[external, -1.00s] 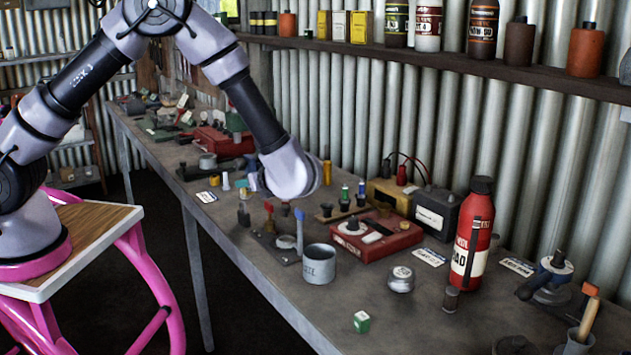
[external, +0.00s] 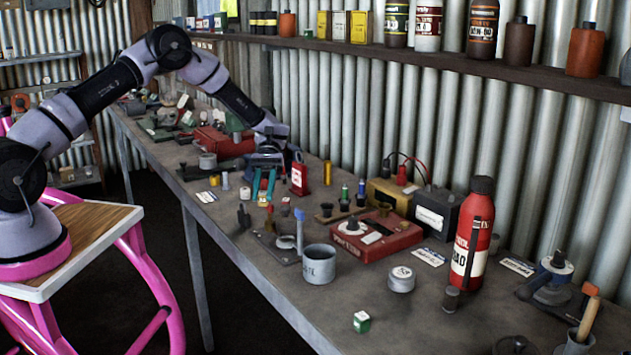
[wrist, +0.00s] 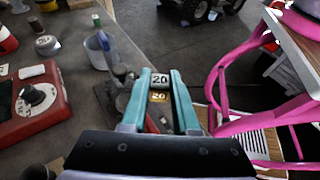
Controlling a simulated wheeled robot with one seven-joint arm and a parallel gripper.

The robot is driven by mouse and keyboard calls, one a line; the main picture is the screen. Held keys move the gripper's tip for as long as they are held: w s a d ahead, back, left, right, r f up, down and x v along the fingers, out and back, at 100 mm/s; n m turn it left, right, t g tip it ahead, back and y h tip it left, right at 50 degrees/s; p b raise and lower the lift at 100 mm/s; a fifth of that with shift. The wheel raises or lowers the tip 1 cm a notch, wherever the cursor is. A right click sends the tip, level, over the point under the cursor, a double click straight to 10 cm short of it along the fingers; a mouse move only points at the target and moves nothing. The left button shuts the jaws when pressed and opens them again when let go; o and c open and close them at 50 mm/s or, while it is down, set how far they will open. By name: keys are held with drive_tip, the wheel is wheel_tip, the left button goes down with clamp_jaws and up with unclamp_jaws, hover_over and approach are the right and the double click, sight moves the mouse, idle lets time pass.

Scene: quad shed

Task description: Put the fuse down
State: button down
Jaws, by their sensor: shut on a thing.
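My gripper (wrist: 161,76) has two teal fingers that point away from the camera in the wrist view. They are shut on the fuse (wrist: 159,96), a small piece with a pale face and a yellow face, both marked 20. In the external view my gripper (external: 263,186) points down over the middle of the bench, left of a red labelled item (external: 299,179). The fuse is too small to make out clearly there. I cannot tell whether it touches the bench.
The grey bench (external: 345,300) carries a grey mug (external: 319,265), a red box with a dial (external: 377,236), a round tin (external: 401,280) and a red bottle (external: 472,245). Small upright parts stand close in front of my gripper. The bench's front middle is fairly clear.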

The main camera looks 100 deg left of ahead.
drive_tip(key=w+a+n+t+y, duration=0.75)
drive_tip(key=a+n+t, duration=0.25)
drive_tip(key=n, duration=0.2)
drive_tip(key=shift+y, duration=0.45)
wheel_tip(320, 180, down, 9)
drive_tip(key=shift+f, duration=0.2)
drive_tip(key=shift+f, duration=0.15)
drive_tip(key=c, duration=0.7)
unclamp_jaws()
drive_tip(key=shift+o, duration=0.2)
drive_tip(key=shift+s+r, duration=0.15)
drive_tip(key=shift+r, duration=0.05)
drive_tip(key=v, duration=1.1)
drive_tip(key=shift+s+a+r, duration=0.1)
drive_tip(key=shift+s+a, duration=0.05)
drive_tip(key=shift+s, duration=0.2)
